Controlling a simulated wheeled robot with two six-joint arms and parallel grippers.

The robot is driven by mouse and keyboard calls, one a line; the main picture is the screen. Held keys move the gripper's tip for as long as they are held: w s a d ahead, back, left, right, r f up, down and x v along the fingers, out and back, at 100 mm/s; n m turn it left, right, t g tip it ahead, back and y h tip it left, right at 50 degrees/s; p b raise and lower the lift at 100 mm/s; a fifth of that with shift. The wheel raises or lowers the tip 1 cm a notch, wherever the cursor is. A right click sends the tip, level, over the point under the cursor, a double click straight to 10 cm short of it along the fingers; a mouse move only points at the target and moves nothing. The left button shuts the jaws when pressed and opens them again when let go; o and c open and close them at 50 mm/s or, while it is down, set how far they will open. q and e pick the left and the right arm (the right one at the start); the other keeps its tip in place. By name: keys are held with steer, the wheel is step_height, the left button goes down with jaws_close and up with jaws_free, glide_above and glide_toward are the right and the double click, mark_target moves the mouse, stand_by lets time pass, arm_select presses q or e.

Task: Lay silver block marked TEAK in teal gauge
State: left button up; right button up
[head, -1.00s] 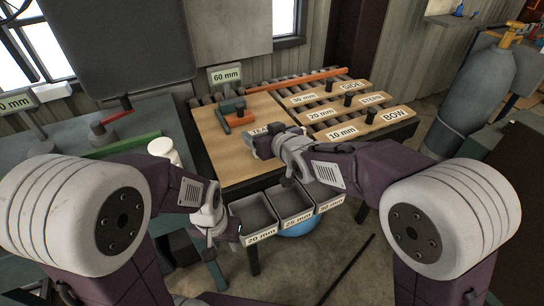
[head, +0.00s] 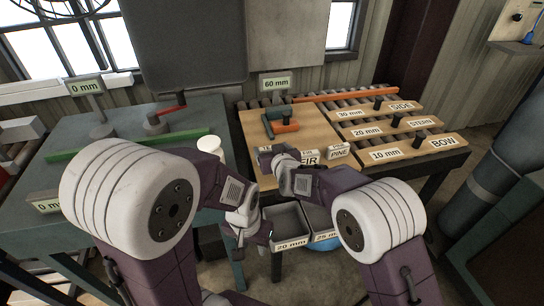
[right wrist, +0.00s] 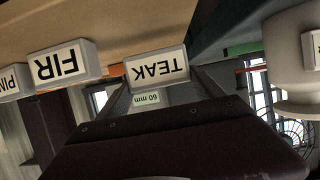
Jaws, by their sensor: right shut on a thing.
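The silver block marked TEAK (right wrist: 157,68) shows in the right wrist view, its label upside down, between the fingers of my right gripper (right wrist: 160,85). In the head view my right gripper (head: 272,156) is at the left front edge of the wooden board, its fingers mostly hidden. The teal gauge (head: 272,113) lies farther back on the board, beside an orange piece (head: 287,126). My left gripper (head: 241,234) hangs low by the front bins, too small to tell its jaws.
Blocks marked FIR (head: 309,157) and PINE (head: 340,151) stand right of my right gripper. Grey bins (head: 291,243) hang at the front. Labelled boards with black knobs (head: 395,122) lie on rollers at right. A white jar (head: 210,147) stands at left.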

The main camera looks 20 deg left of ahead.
step_height(320, 180, down, 3)
steer(key=shift+w+r, duration=0.1)
steer(key=shift+f+b, duration=0.2)
steer(key=shift+b, duration=0.15)
steer(key=o, duration=1.6)
